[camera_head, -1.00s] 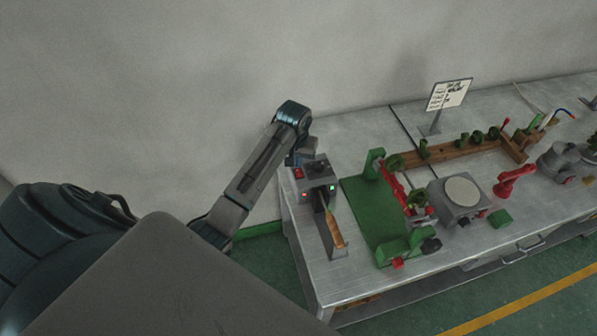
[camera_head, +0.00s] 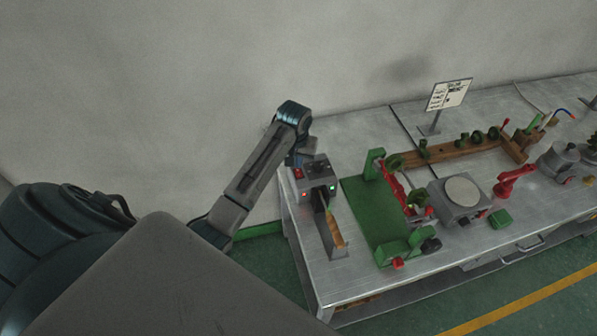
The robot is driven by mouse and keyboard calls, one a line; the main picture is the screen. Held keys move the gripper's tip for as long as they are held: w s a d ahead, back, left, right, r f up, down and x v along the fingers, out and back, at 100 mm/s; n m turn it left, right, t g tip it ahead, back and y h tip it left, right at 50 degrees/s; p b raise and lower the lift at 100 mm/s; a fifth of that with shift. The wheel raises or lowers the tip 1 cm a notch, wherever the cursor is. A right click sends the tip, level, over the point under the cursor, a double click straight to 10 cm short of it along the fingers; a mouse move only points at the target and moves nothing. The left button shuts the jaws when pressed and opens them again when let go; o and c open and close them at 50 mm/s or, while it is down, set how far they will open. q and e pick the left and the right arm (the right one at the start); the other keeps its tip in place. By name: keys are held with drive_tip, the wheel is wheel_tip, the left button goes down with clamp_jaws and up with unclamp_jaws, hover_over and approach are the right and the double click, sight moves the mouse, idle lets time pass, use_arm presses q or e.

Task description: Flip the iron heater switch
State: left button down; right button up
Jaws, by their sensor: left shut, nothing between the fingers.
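The iron heater (camera_head: 318,175) is a small grey box at the left end of the workbench. It has a red switch (camera_head: 298,174) on its left side and a red and a green light on its front. An iron with a wooden handle (camera_head: 336,236) rests in a stand in front of the box. My left arm reaches in from the left, and my left gripper (camera_head: 303,158) is shut and empty at the heater's back left, close to the switch. Its fingertips are largely hidden, and I cannot tell whether they touch the switch. My right gripper is not in view.
A green fixture with red parts (camera_head: 375,210) stands right of the heater. A grey unit with a round pale plate (camera_head: 460,197), a red clamp (camera_head: 514,180), a wooden rack (camera_head: 460,152) and a sign (camera_head: 448,95) are further right. A wall is behind the bench.

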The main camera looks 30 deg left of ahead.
sight(297, 170)
use_arm(q)
drive_tip(key=shift+f, duration=0.85)
idle(0.8)
drive_tip(key=shift+r, duration=0.15)
wheel_tip(297, 170, up, 2)
drive_tip(key=shift+p, duration=0.35)
drive_tip(key=shift+r, duration=2.4)
